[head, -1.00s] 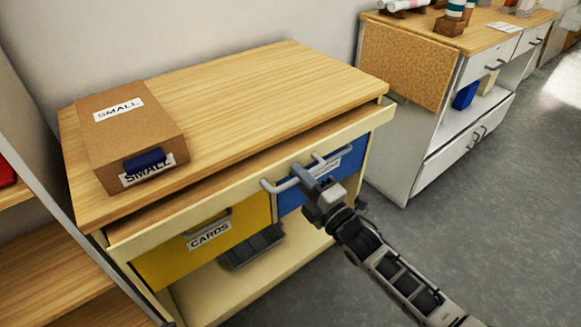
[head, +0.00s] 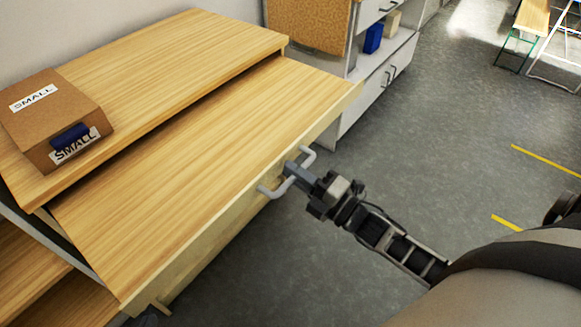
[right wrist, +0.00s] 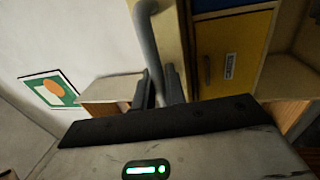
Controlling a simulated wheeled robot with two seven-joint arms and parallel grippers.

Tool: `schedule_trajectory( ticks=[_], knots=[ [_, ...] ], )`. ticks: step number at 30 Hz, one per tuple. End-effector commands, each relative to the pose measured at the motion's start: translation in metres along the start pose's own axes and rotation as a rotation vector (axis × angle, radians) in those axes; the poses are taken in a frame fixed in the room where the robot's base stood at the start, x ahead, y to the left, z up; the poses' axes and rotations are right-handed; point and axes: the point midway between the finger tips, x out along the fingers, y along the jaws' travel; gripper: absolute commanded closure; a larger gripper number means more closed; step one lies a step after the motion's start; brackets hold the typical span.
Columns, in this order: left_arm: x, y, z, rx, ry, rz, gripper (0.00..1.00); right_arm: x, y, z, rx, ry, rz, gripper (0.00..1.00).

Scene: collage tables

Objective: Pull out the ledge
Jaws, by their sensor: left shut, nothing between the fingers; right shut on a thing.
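The ledge (head: 215,165) is a wooden board with a pale front edge, sliding from under the cabinet's top (head: 170,65). It stands well out toward me in the head view. Its grey bar handle (head: 268,191) is on the front edge. My right gripper (head: 291,172) is shut on this handle. In the right wrist view, the dark fingers (right wrist: 160,88) close around the grey handle bar (right wrist: 150,45). My left gripper cannot be made out in the head view.
A brown cardboard box (head: 60,110) labelled SMALL sits on the cabinet top at the left. A second cabinet (head: 375,88) with a blue bin (head: 374,38) stands behind at the right. Grey floor (head: 430,130) is open to the right. A yellow drawer (right wrist: 232,50) shows in the right wrist view.

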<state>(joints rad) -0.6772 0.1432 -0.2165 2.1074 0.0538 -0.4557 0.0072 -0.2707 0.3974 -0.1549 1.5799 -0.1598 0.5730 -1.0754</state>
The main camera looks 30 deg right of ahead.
Motion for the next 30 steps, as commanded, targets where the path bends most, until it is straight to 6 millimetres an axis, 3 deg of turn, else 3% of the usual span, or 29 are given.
schedule_trajectory(
  ticks=[11, 12, 13, 26, 30],
  knots=[
    [0.000, 0.000, -0.002, 0.002, 0.003, 0.000, 1.00, -0.002, 0.000, 0.000, -0.002, 0.002, 0.000, 1.00],
    [0.000, 0.000, -0.002, 0.002, 0.004, 0.000, 1.00, -0.002, 0.000, 0.000, -0.002, 0.002, 0.000, 0.79],
    [0.000, 0.000, -0.002, 0.002, 0.004, 0.000, 1.00, -0.002, 0.000, 0.000, -0.002, 0.002, 0.000, 0.71],
    [0.000, 0.000, -0.003, 0.003, 0.007, 0.000, 1.00, -0.002, 0.000, 0.000, -0.001, 0.001, 0.000, 0.70],
    [0.000, 0.000, -0.002, 0.002, 0.007, 0.000, 1.00, -0.012, -0.001, 0.000, 0.000, 0.000, -0.003, 0.70]
  ],
)
